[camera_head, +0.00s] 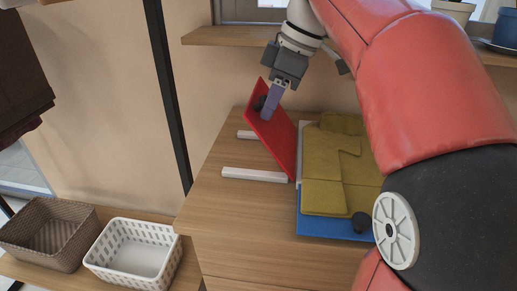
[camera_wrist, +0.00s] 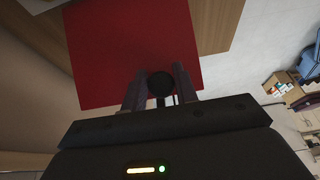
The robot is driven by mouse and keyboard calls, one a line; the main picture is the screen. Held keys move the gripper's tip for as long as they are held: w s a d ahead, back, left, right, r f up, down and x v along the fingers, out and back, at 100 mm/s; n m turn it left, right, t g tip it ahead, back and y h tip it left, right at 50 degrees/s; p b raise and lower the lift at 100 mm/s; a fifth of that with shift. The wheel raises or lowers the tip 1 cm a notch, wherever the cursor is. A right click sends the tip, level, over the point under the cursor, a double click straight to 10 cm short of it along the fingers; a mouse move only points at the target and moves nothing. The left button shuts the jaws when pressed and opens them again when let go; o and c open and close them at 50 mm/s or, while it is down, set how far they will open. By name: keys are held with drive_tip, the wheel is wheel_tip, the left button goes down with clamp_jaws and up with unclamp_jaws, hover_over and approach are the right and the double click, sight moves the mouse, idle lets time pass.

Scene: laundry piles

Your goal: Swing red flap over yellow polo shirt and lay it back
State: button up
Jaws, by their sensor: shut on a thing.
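The red flap (camera_head: 272,133) stands tilted up at the left of the folding board, leaning outward to the left. My gripper (camera_head: 265,112) is shut on the flap's dark round knob (camera_head: 259,102) near its upper edge. In the wrist view the knob (camera_wrist: 160,84) sits between the two fingers, with the red flap (camera_wrist: 125,50) behind it. The yellow polo shirt (camera_head: 325,165) lies on the blue panel (camera_head: 310,226) to the right, with part of it folded over. My arm hides the shirt's right side.
Two white bars (camera_head: 254,174) lie on the wooden top (camera_head: 225,205) left of the board. Another dark knob (camera_head: 361,222) is on the blue panel's front. A brown basket (camera_head: 45,235) and a white basket (camera_head: 133,255) stand lower left. A wooden shelf (camera_head: 225,36) is above.

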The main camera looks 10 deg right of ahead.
sight(254, 106)
drive_tip(key=shift+a, duration=0.1)
drive_tip(key=shift+w+a+f+h, duration=0.2)
drive_tip(key=shift+a+f, duration=0.1)
drive_tip(key=shift+a, duration=0.2)
drive_tip(key=shift+w+a+f+h, duration=0.1)
drive_tip(key=shift+w+a+f, duration=0.2)
drive_tip(key=shift+a, duration=0.25)
drive_tip(key=shift+w+a+f+h, duration=0.1)
drive_tip(key=shift+w+a+f, duration=0.05)
drive_tip(key=shift+a+f, duration=0.3)
drive_tip(key=shift+r, duration=0.1)
drive_tip(key=shift+g+h, duration=0.4)
drive_tip(key=shift+h, duration=0.1)
drive_tip(key=a+f, duration=0.1)
drive_tip(key=w+a+f, duration=0.1)
drive_tip(key=shift+a+f, duration=0.35)
drive_tip(key=shift+f, duration=0.05)
drive_tip(key=shift+w+a+f+h, duration=0.15)
drive_tip(key=shift+a+f, duration=0.15)
drive_tip(key=shift+f, duration=0.25)
drive_tip(key=shift+w+a+f+h, duration=0.1)
drive_tip(key=shift+a+f+h, duration=0.1)
drive_tip(key=shift+a+f, duration=0.3)
drive_tip(key=shift+w+a+f+h, duration=0.15)
drive_tip(key=shift+f, duration=0.5)
